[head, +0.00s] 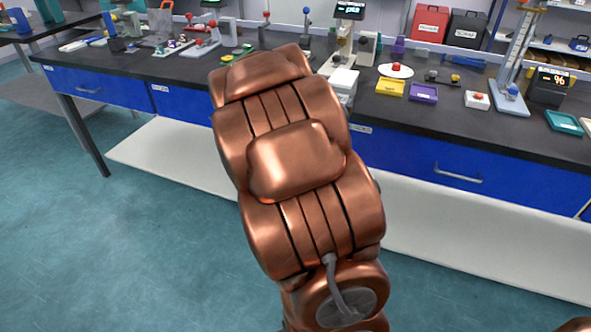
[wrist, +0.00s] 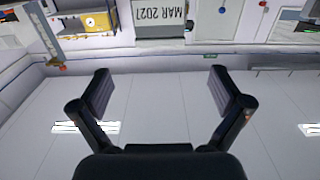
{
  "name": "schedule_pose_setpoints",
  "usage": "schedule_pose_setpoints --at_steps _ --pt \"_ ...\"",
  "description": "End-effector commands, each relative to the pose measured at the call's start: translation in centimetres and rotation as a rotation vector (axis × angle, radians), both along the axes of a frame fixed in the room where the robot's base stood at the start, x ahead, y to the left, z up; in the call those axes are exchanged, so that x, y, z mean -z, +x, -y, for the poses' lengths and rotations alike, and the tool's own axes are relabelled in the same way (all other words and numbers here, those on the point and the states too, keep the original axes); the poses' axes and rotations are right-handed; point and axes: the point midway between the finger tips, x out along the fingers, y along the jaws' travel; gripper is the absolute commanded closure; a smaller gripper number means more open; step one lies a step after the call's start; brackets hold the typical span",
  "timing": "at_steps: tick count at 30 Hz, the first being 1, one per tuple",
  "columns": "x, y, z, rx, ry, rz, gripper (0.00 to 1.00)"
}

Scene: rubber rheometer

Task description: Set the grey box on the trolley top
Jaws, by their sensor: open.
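My gripper (wrist: 160,88) is open and empty in the wrist view, its two dark fingers spread wide apart. Beyond it are a pale ceiling and wall seen upside down. The gripper does not show in the head view, where my copper arm covers the middle. I cannot single out the grey box for sure. A dark charcoal box (head: 466,29) stands at the back of the bench, beside a red box (head: 429,23). A pale box-like block (head: 343,82) shows on the bench, partly behind my arm. I see no clear trolley in either view.
A long bench with a black top (head: 400,122) and blue drawers (head: 450,172) runs across the head view, crowded with instruments. A yellow block (head: 390,88), a purple block (head: 422,93) and a tall stand (head: 515,60) are on it. The teal floor (head: 130,235) at left is clear.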

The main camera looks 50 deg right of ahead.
Motion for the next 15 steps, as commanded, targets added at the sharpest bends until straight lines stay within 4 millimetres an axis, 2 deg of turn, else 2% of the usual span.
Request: schedule_pose_setpoints --at_steps 5,8,11,15 --pt "0.3 0.5 -0.5 -0.016 0.022 -0.003 0.0" --pt "1.3 2.0 -2.2 -0.069 0.089 -0.017 0.0" --pt "3.1 4.3 -5.4 -0.158 0.205 -0.052 0.0" --pt "6.2 6.9 -11.9 -0.308 0.392 -0.14 0.0"
